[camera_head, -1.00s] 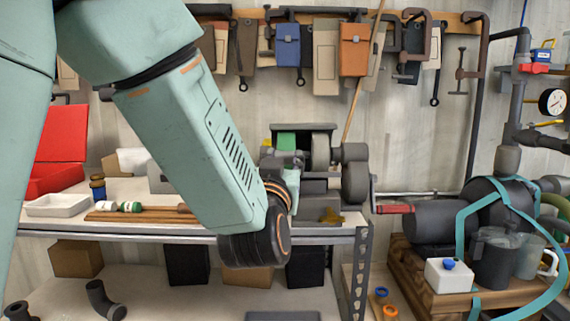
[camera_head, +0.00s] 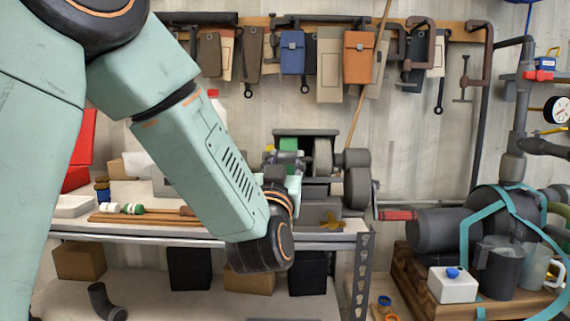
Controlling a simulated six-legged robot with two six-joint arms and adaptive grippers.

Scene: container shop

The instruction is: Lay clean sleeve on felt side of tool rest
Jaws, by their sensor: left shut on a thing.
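My left arm comes in from the upper left and bends at a dark wrist joint in front of the bench edge. Its hand points away from me, and my left gripper (camera_head: 287,160) is at the grey machine (camera_head: 357,186) on the bench. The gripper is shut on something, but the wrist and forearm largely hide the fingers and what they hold. I cannot make out the sleeve for certain. A green patch (camera_head: 288,144) shows just behind the gripper. I cannot tell the tool rest or its felt side apart from the machine's dark parts. My right gripper is out of view.
The bench (camera_head: 345,236) holds a white tray (camera_head: 74,206), small bottles (camera_head: 131,208) and brown rods (camera_head: 150,219) at left. A yellow-brown part (camera_head: 330,222) lies before the machine. A pump (camera_head: 442,230) stands at right. Pouches and clamps hang behind.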

